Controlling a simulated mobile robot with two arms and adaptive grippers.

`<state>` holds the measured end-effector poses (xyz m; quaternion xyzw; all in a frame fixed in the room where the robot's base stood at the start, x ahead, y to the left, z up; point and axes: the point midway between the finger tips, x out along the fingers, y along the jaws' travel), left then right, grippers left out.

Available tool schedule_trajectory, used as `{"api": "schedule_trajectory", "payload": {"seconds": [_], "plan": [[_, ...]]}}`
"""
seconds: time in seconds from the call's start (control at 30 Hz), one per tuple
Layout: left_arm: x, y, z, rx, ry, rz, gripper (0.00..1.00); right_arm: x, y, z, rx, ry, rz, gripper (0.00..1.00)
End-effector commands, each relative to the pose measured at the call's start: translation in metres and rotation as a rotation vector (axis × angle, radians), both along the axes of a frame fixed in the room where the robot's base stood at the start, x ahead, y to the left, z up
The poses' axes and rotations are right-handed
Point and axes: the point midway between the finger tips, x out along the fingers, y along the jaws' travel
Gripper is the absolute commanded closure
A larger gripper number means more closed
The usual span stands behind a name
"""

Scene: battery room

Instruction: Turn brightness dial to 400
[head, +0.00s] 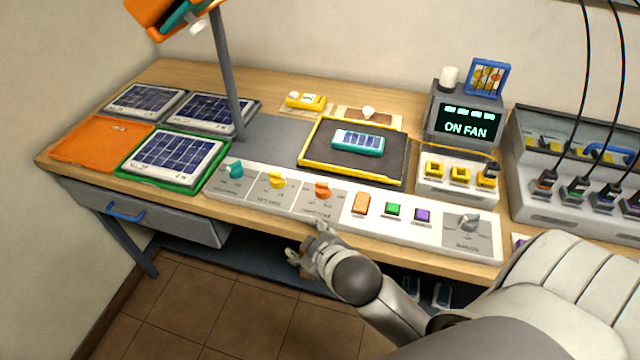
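A white control panel (342,213) runs along the front edge of the wooden table. It carries a teal dial (236,170), a yellow dial (277,181), an orange dial (322,190) and, at its right end, a grey dial (467,223). The labels are too small to read, so I cannot tell which dial is brightness. My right gripper (304,242) is in front of the table's front edge, below the orange dial and apart from the dials in the picture. Its fingers look spread, with nothing between them. My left gripper is out of view.
An orange rocker (361,203), green button (393,210) and purple button (422,215) sit between the dials. A display (467,122) reads "ON FAN". A lamp post (228,80) stands behind the teal dial. A black-and-yellow tray (393,165) lies behind the panel.

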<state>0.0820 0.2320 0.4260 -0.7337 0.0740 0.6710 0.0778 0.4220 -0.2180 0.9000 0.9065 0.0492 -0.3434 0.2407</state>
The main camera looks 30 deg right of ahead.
Motion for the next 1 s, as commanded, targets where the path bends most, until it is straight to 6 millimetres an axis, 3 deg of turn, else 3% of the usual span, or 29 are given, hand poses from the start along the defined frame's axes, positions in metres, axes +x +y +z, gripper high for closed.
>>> {"api": "schedule_trajectory", "payload": {"seconds": [0.17,0.33,0.5,0.6,0.7,0.77,0.9,1.0], "plan": [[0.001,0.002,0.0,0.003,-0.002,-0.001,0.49,0.06,0.009,0.057,-0.164,-0.275,0.131,0.42],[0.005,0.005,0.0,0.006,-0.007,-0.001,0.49,0.11,0.038,0.138,-0.406,-0.624,0.317,0.42],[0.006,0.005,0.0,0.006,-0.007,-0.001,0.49,0.129,0.095,0.222,-0.736,-1.018,0.57,0.42],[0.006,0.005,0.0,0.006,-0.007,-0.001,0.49,0.123,0.134,0.253,-0.949,-1.23,0.737,0.42],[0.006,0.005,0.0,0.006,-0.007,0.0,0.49,0.11,0.17,0.265,-1.167,-1.421,0.922,0.42],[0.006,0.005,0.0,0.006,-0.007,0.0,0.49,0.101,0.187,0.263,-1.3,-1.521,1.044,0.42],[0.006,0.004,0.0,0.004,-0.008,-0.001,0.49,0.084,0.209,0.235,-1.607,-1.701,1.367,0.42],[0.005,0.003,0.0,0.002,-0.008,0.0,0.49,0.08,0.204,0.202,-1.81,-1.769,1.638,0.42]]}}
